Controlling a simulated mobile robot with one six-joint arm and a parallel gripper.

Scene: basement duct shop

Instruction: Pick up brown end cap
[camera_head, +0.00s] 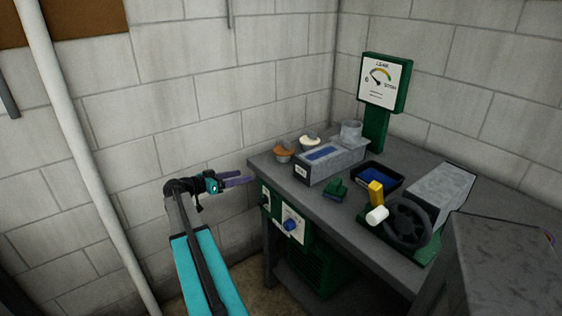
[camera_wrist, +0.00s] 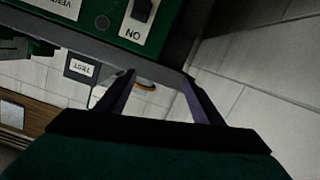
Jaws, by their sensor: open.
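The brown end cap (camera_head: 284,148) sits near the back left corner of the grey workbench (camera_head: 330,213), close to the block wall. A little of an orange-brown edge, probably this cap, shows between the fingers in the wrist view (camera_wrist: 146,87); the bench edge hides most of it. A pale cream end cap (camera_head: 310,141) stands just behind and right of it. My gripper (camera_head: 247,178) is open and empty, off the bench's left corner. Its fingers point right, near benchtop height, apart from the cap. Its spread fingers (camera_wrist: 158,75) frame the bench edge in the wrist view.
A grey metal box (camera_head: 330,166) stands right of the caps, with a green gauge post (camera_head: 375,130) behind. A blue-lined tray (camera_head: 377,178), a small green block (camera_head: 337,190), a yellow-and-white mallet (camera_head: 376,205) and a black handwheel (camera_head: 407,222) lie farther right. A control panel (camera_head: 287,221) faces the front.

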